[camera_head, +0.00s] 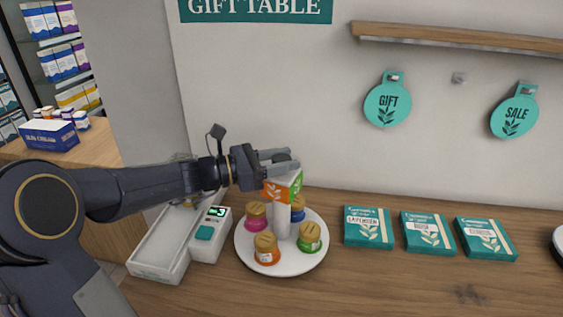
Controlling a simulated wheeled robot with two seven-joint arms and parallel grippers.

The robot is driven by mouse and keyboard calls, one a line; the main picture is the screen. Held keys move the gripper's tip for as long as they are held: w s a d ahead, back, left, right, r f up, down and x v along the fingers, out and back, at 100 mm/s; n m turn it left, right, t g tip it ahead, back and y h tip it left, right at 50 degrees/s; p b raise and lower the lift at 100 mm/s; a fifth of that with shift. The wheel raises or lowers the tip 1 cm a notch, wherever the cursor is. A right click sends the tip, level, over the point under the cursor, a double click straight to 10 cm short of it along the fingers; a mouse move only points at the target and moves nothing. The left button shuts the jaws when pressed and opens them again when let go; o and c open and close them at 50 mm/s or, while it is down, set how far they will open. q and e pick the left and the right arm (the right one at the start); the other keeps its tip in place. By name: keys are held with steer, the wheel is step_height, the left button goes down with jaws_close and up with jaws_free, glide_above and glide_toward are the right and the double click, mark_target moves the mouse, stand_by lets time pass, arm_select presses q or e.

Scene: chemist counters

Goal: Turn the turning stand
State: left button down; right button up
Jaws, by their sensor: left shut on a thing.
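The turning stand is a round white plate (283,264) with a white centre post (282,217) on the wooden counter. A block with orange and green faces (281,187) tops the post. Several small jars with tan lids stand around the post: magenta (256,216), orange (266,249), green (311,237) and blue (297,207). My left gripper (283,157) reaches in from the left and is shut on the top of the stand, just above the block. Its fingers partly hide what they grip. My right gripper is not in view.
A white device with a green display (217,212) and a long tray (160,243) sits left of the stand, under my left arm. Three teal boxes (368,227) lie to the right. The front right counter is clear.

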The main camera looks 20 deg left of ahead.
arm_select(q)
steer(key=n+t+y+b, duration=0.2)
steer(key=shift+s+d+f+y, duration=0.1)
steer(key=shift+f+y, duration=0.1)
steer(key=shift+y, duration=0.1)
steer(key=shift+r+n+t+y+b, duration=0.2)
steer(key=shift+n+t+y+b, duration=0.2)
steer(key=shift+n+t+y, duration=0.3)
steer(key=c, duration=0.9)
jaws_free()
steer(key=v, duration=0.7)
steer(key=shift+s+a, duration=0.3)
steer(key=shift+d, duration=0.1)
